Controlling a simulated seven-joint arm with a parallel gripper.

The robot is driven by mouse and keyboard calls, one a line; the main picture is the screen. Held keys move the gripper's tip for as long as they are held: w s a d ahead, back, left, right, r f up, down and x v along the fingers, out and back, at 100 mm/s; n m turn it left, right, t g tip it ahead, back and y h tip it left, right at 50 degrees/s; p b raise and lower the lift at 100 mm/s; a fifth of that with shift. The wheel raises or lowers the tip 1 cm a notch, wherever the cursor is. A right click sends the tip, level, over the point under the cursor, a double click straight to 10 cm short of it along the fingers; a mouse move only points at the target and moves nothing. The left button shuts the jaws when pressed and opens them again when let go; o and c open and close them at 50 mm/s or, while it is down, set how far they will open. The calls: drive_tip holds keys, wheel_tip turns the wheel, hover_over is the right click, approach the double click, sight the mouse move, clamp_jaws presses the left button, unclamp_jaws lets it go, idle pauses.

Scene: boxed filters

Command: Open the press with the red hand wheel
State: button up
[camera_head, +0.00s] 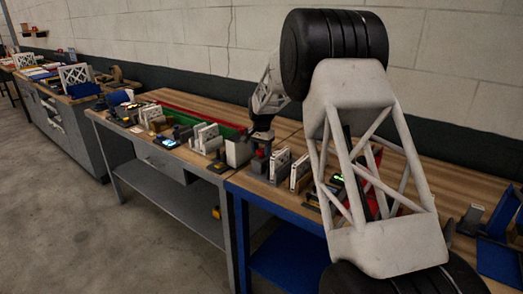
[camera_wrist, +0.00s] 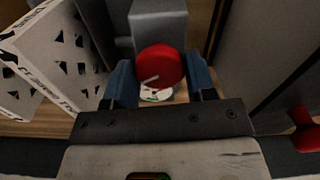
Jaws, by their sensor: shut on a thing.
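The red hand wheel (camera_wrist: 160,66) is in the middle of the wrist view, in front of a grey block (camera_wrist: 159,22) that looks like part of the press. My gripper (camera_wrist: 161,78) has one blue finger on each side of the wheel and is shut on it. In the head view, my gripper (camera_head: 262,136) is low over the bench, and a small red part (camera_head: 259,154) shows beneath it. How far the press stands open is hidden from me.
White boxes with dark cut-outs (camera_wrist: 45,58) stand close on the left in the wrist view. In the head view, the wooden bench (camera_head: 285,131) holds several upright filters (camera_head: 279,164).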

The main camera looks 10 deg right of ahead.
sight(262, 151)
drive_tip(key=n, duration=0.4)
drive_tip(key=shift+n, duration=0.3)
drive_tip(key=n, duration=0.4)
drive_tip(key=shift+n, duration=0.3)
drive_tip(key=o, duration=0.9)
drive_tip(key=shift+r, duration=0.15)
drive_tip(key=shift+r, duration=3.75)
drive_tip(key=shift+s, duration=0.15)
